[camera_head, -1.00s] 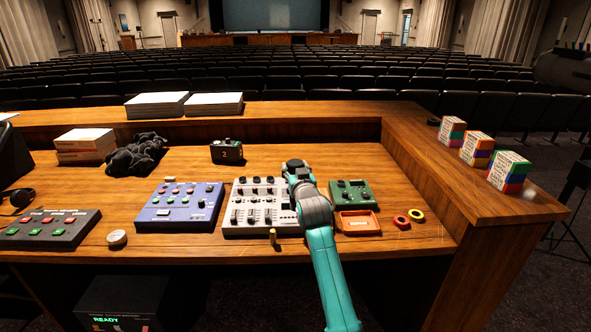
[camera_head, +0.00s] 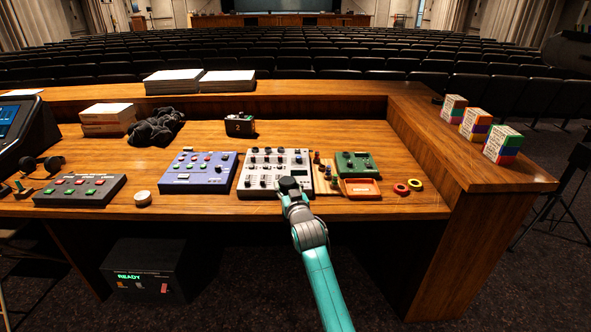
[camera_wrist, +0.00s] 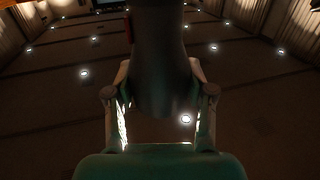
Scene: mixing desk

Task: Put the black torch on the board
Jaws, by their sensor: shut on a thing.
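The black torch (camera_wrist: 162,50) is a large dark cylinder in the wrist view, tapering toward the camera. My gripper (camera_wrist: 163,92) is shut on it, with a finger on each side. In the head view my gripper (camera_head: 291,188) is over the front right corner of the grey mixer, and the torch cannot be told clearly from it. A light wooden board (camera_head: 326,190) lies just right of the mixer, carrying several small upright pieces. My gripper is to the left of the board. Whether the torch touches anything is hidden.
The grey mixer (camera_head: 262,180) stands beside a blue device (camera_head: 193,178). A green box (camera_head: 357,165), an orange tray (camera_head: 361,188) and two rings (camera_head: 408,187) are to the right. Patterned boxes (camera_head: 503,146) stand on the raised right ledge. Bare desk lies behind the mixer.

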